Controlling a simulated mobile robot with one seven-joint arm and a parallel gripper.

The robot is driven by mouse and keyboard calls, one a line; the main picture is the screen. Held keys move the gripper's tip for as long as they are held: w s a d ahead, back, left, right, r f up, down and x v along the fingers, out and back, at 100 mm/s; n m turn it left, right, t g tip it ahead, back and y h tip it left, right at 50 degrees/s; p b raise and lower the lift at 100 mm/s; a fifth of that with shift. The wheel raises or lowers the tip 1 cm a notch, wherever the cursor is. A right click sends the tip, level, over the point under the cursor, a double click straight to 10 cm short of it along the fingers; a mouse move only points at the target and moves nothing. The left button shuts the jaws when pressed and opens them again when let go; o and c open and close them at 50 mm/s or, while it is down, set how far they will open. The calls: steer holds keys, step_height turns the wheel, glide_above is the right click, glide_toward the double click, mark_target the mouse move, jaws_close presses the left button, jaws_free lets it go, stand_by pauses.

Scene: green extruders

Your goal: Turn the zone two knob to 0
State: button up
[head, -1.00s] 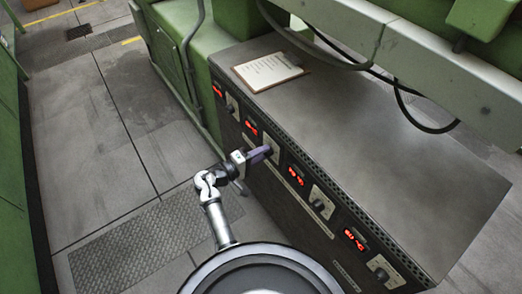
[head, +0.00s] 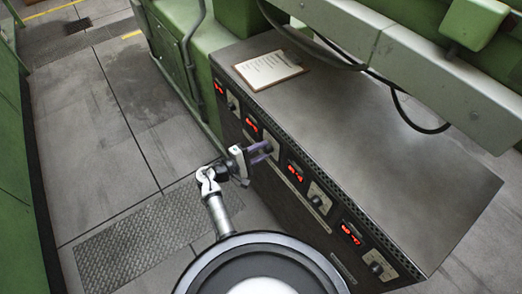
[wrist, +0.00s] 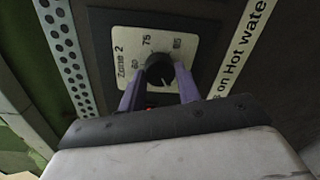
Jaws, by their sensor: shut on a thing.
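The zone two knob (wrist: 159,69) is a round black knob on a cream plate (wrist: 124,44) marked "Zone 2", with "75" readable beside it. A pale line shows on the knob's lower part in the wrist view. My gripper (wrist: 160,84) is shut on the knob, with one purple finger on each side of it. In the head view my gripper (head: 266,152) reaches the front panel of the dark cabinet (head: 400,150) at the second knob plate from the far end, and its fingers partly hide the knob.
Two more knobs (head: 317,201) (head: 376,268) sit nearer along the panel, and one (head: 232,102) farther off. Red displays (head: 294,173) sit beside them. A clipboard (head: 268,69) lies on the cabinet top. Floor (head: 110,110) at left is clear.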

steer(key=o, duration=1)
steer(key=b+v, duration=0.2)
steer(key=v, duration=1.2)
steer(key=shift+d+b, duration=0.1)
steer(key=shift+b, duration=0.3)
